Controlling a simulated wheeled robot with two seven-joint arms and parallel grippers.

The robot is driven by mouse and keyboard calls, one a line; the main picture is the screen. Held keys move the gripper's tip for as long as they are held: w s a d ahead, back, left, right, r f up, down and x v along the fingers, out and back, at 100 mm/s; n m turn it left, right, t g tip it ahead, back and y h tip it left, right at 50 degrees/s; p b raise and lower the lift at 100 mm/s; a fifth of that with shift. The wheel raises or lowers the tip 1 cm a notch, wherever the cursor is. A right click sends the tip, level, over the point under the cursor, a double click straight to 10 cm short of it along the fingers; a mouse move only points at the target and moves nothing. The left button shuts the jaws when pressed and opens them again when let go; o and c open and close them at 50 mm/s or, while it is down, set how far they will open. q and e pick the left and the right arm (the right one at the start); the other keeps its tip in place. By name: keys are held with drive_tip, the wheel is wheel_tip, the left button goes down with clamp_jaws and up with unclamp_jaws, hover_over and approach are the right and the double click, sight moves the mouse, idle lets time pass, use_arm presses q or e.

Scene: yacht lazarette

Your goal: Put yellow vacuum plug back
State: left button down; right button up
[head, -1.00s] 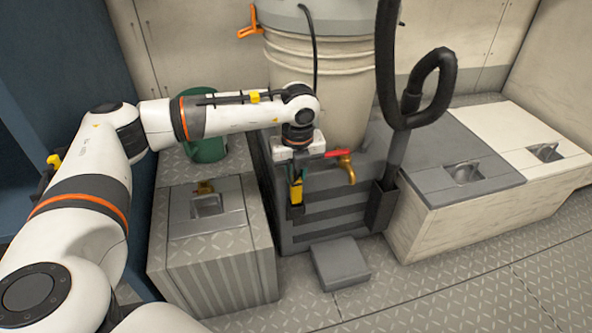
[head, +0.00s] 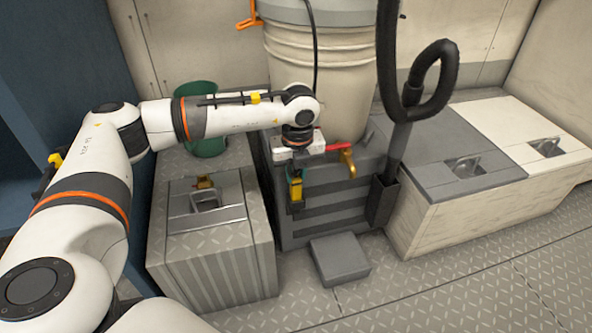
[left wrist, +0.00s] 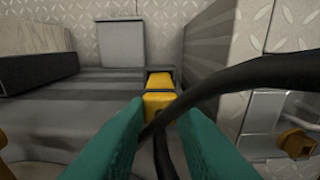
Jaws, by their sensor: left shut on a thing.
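The yellow plug (head: 296,191) is at the front left corner of a dark grey box (head: 335,215) below the large bucket. My left gripper (head: 295,173) points down there, its teal fingers shut on the plug. In the left wrist view the yellow plug (left wrist: 158,101) shows between the fingertips (left wrist: 157,112), with a small dark holder right beyond it. I cannot tell whether the plug is inside the holder. A black cable (left wrist: 235,78) crosses in front and hides part of it. My right gripper is not in view.
A red-handled brass tap (head: 347,161) is right of the gripper. A black hose (head: 388,100) stands further right. A metal locker (head: 210,240) with a latch is on the left, wooden lockers (head: 480,215) on the right. A low grey step (head: 340,258) sits on open floor.

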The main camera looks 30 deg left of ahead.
use_arm(q)
drive_tip(key=shift+f, duration=0.15)
drive_tip(key=shift+f, duration=0.4)
idle(0.4)
drive_tip(key=shift+f, duration=0.1)
idle(0.4)
drive_tip(key=shift+s+f, duration=0.15)
drive_tip(key=shift+f, duration=0.15)
